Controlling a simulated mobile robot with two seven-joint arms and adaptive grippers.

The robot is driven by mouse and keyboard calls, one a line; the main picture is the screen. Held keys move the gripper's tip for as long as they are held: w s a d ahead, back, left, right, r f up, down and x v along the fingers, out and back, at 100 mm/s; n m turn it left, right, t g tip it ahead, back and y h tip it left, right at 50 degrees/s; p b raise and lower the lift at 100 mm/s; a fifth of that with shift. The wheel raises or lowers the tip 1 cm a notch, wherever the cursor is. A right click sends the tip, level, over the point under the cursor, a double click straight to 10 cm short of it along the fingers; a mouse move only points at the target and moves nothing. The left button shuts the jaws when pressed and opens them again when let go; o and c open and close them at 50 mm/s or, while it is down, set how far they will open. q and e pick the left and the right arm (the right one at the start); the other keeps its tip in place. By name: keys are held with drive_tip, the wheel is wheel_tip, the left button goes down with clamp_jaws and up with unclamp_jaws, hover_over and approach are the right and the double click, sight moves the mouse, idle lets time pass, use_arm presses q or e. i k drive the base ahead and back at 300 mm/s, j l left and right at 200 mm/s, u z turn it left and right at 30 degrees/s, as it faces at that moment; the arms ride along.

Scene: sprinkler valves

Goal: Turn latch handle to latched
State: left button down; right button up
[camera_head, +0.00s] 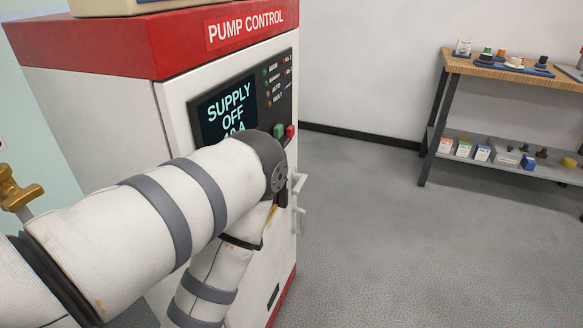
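A pump control cabinet (95,95) with a red top band stands at the left, its front turned to the right. A small white handle (299,184) sticks out at the right edge of its front, just right of my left arm's bent joint. A second white piece (300,220) sits just below it. I cannot tell from this view whether the latch is latched. My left arm comes in from the left, crosses the cabinet front and bends back down. It hides much of the front. Neither gripper can be made out.
The cabinet's screen (228,108) reads "SUPPLY OFF", its lower part covered by my arm. Green (279,131) and red (290,131) buttons sit beside it. A brass fitting (18,190) is at the far left. A workbench (500,68) with small parts stands at the right. The floor between is clear.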

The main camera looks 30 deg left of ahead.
sight(302, 180)
drive_tip(key=u, duration=0.9)
drive_tip(key=i+l+z, duration=0.2)
drive_tip(key=z, duration=0.15)
drive_tip(key=i+l, duration=0.15)
drive_tip(key=i, duration=0.3)
drive_tip(key=i+l, duration=0.15)
drive_tip(key=i, duration=0.35)
drive_tip(key=z, duration=0.05)
